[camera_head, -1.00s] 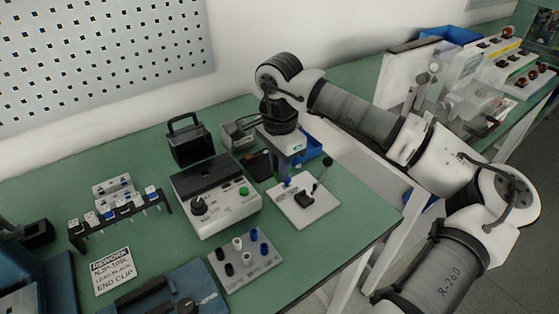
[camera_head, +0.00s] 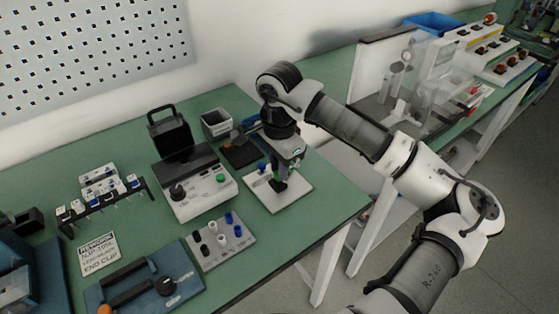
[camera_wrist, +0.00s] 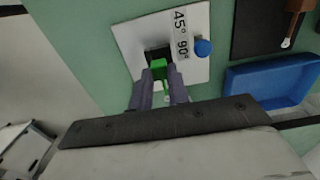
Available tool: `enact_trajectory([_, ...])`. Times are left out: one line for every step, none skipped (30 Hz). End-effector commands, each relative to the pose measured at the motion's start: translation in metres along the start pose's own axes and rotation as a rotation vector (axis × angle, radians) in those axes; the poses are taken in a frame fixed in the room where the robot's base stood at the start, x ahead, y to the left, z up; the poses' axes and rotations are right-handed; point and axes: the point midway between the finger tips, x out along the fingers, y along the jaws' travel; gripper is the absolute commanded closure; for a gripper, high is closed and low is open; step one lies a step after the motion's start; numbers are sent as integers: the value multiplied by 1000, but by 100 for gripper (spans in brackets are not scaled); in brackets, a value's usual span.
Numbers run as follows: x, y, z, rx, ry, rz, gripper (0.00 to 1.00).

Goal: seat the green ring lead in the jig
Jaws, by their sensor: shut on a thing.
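The jig is a white plate (camera_head: 296,199) on the green bench; it also shows in the wrist view (camera_wrist: 135,40). It carries a black block (camera_wrist: 154,53), a blue knob (camera_wrist: 203,47) and a strip marked 45° and 90°. My gripper (camera_wrist: 161,84) is shut on the green lead (camera_wrist: 159,70). The green piece is between the fingertips, at the black block's near edge. I cannot tell whether it touches the block or sits in it; its ring end is not clear. In the head view my gripper (camera_head: 278,184) is low over the plate.
A blue tray (camera_wrist: 270,82) and a dark mat (camera_wrist: 262,30) with a brown-handled tool lie beside the jig. A grey tester (camera_head: 195,185), a terminal block (camera_head: 221,241) and a lead rack (camera_head: 103,203) stand left of it. The bench edge is close on the right.

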Motion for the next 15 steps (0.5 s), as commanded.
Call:
enact_trajectory([-2, 0, 0, 0, 1, -1, 100])
enact_trajectory([-2, 0, 0, 0, 1, -1, 100])
enact_trajectory([-1, 0, 0, 0, 2, -1, 100])
enact_trajectory([-1, 0, 0, 0, 2, -1, 100])
enact_trajectory([-1, 0, 0, 1, 2, -1, 100])
enact_trajectory([0, 0, 0, 1, 2, -1, 100])
enact_trajectory([0, 0, -1, 1, 2, -1, 100])
enact_trajectory([1, 0, -1, 1, 3, -1, 100])
enact_trajectory([2, 0, -1, 1, 3, -2, 100])
enact_trajectory([2, 0, -1, 1, 3, -1, 100])
enact_trajectory([2, 0, -1, 1, 3, -2, 100])
enact_trajectory([3, 0, -1, 1, 3, -2, 100])
enact_trajectory([3, 0, -1, 1, 2, -2, 100])
enact_trajectory([4, 0, -1, 1, 2, -2, 100])
enact_trajectory([4, 0, -1, 1, 2, -1, 100])
